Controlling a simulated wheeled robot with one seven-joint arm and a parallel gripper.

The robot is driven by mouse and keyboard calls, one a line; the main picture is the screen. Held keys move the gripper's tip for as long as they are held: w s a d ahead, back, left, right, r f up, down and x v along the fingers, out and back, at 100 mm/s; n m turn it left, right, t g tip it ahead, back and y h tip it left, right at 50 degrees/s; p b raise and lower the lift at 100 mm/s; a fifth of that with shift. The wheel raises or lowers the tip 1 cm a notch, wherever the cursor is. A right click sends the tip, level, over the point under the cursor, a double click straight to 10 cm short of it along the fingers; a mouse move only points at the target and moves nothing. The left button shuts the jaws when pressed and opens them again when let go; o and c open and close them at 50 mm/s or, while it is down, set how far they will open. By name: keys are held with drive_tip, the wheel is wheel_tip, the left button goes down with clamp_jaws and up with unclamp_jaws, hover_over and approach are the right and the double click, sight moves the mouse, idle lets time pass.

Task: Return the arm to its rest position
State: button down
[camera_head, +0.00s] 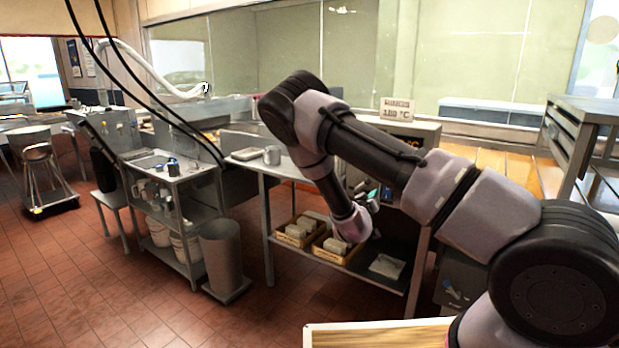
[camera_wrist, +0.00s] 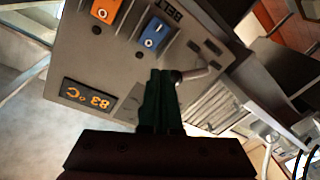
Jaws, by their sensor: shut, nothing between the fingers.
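My arm (camera_head: 390,160) reaches from the lower right of the head view up to a bent elbow, then down toward a metal table. My gripper (camera_head: 372,196) is small and partly hidden there, in front of the table's right part. In the wrist view my gripper (camera_wrist: 160,85) shows its dark green fingers together, with nothing between them. Beyond the fingers is a grey control panel (camera_wrist: 120,65) with an orange switch (camera_wrist: 106,10), a blue switch (camera_wrist: 152,32) and a lit temperature display (camera_wrist: 87,94). I cannot tell whether the fingers touch the panel.
The metal table (camera_head: 262,172) carries a grey cup (camera_head: 272,155) and a shallow tray (camera_head: 245,154). Wooden crates (camera_head: 330,252) stand on its lower shelf. A cart (camera_head: 165,180) and a grey bin (camera_head: 226,258) stand to the left. The tiled floor (camera_head: 110,290) is open at front left.

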drive_tip(key=s+r+m+g+y, duration=0.35)
drive_tip(key=s+r+y, duration=0.2)
drive_tip(key=r, duration=0.65)
drive_tip(key=s+r+m+g+y, duration=0.35)
drive_tip(key=s+r, duration=0.35)
drive_tip(key=r, duration=0.6)
drive_tip(key=s+r+n+g, duration=0.1)
drive_tip(key=s+r, duration=0.3)
drive_tip(key=s, duration=0.9)
drive_tip(key=s+r+n+g+y, duration=0.1)
drive_tip(key=s+r, duration=0.4)
drive_tip(key=s, duration=0.8)
drive_tip(key=shift+d, duration=0.45)
